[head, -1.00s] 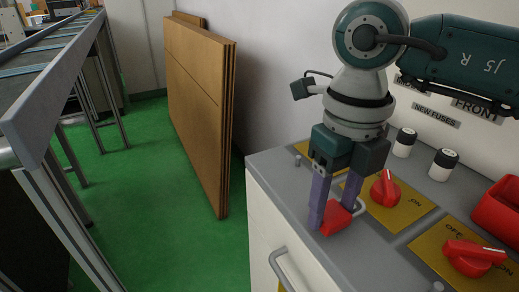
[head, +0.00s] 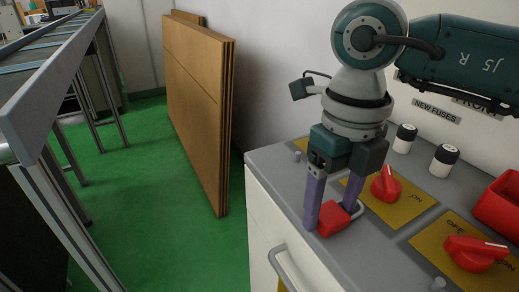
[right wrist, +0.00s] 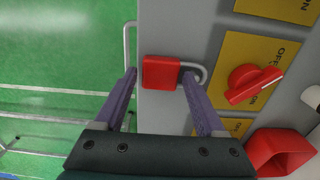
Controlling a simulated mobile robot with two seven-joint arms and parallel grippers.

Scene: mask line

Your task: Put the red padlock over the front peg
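The red padlock (head: 335,219) lies on the grey top of the cabinet, near its front edge, with its grey shackle turned toward the red switch. It also shows in the right wrist view (right wrist: 161,72). My right gripper (head: 333,212) is open, its purple fingers standing on either side of the padlock. In the right wrist view a gap shows between the left finger and the red body; the other finger is by the shackle. Small grey pegs stand on the top, one at the far corner (head: 298,157) and one nearer (head: 438,284). I cannot tell whether a peg is inside the shackle.
Red rotary switches (head: 385,185) (head: 475,252) sit on yellow plates beside the padlock. Two black-and-white cylinders (head: 404,138) (head: 444,161) and a red bin (head: 502,208) stand behind. A handle (head: 287,272) juts from the cabinet front. A conveyor (head: 60,70) is at left.

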